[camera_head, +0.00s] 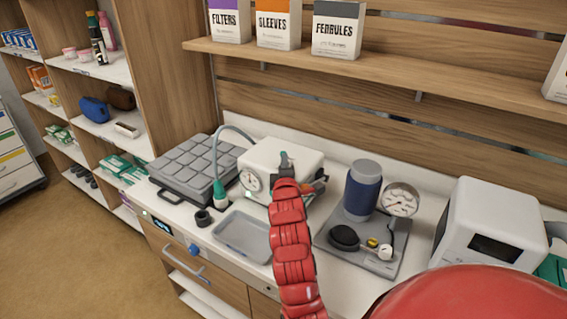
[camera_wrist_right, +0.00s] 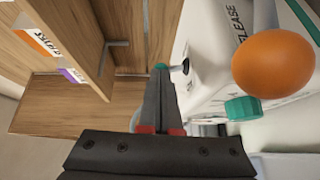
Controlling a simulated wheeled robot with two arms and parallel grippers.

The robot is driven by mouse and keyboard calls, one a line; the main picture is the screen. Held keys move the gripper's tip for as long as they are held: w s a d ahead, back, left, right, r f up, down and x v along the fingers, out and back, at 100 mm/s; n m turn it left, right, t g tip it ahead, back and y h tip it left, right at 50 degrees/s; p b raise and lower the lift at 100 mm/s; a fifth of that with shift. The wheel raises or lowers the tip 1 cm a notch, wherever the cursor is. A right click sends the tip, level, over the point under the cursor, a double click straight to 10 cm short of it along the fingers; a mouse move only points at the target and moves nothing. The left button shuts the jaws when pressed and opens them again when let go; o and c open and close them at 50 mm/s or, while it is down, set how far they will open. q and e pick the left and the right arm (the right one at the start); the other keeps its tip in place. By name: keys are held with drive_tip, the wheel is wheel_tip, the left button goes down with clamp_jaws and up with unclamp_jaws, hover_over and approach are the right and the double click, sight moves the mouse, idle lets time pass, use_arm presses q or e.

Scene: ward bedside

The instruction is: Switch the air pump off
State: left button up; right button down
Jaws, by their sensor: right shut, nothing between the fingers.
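The white box that looks like the air pump (camera_head: 262,154) stands on the counter, with a round gauge on its front and a hose at its left. My right gripper (camera_head: 286,158) is at the pump, its dark fingers over the housing. In the wrist view the right gripper (camera_wrist_right: 160,78) is shut and empty. Its tips are close to a small dark lever (camera_wrist_right: 180,67) on the pump's side; I cannot tell if they touch. An orange knob (camera_wrist_right: 272,62) and a teal knob (camera_wrist_right: 243,108) also stick out, near the print "RELEASE". My left gripper is out of view.
A grey keypad-like case (camera_head: 190,165) and an empty grey tray (camera_head: 243,236) lie left of the arm. A blue canister (camera_head: 362,190) and a gauge (camera_head: 400,200) stand on a grey plate to the right. A shelf (camera_head: 400,62) with boxes hangs above.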

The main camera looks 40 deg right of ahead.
drive_tip(key=shift+w+d+r+m+g+y+p, duration=0.2)
drive_tip(key=shift+d+r+m+g+y+p, duration=0.2)
drive_tip(key=shift+d+r+m+g+y, duration=0.4)
drive_tip(key=shift+w+f+g+y, duration=0.1)
drive_tip(key=shift+f+g+y, duration=0.05)
drive_tip(key=shift+g+y, duration=0.3)
drive_tip(key=shift+f, duration=0.15)
drive_tip(key=shift+r, duration=0.85)
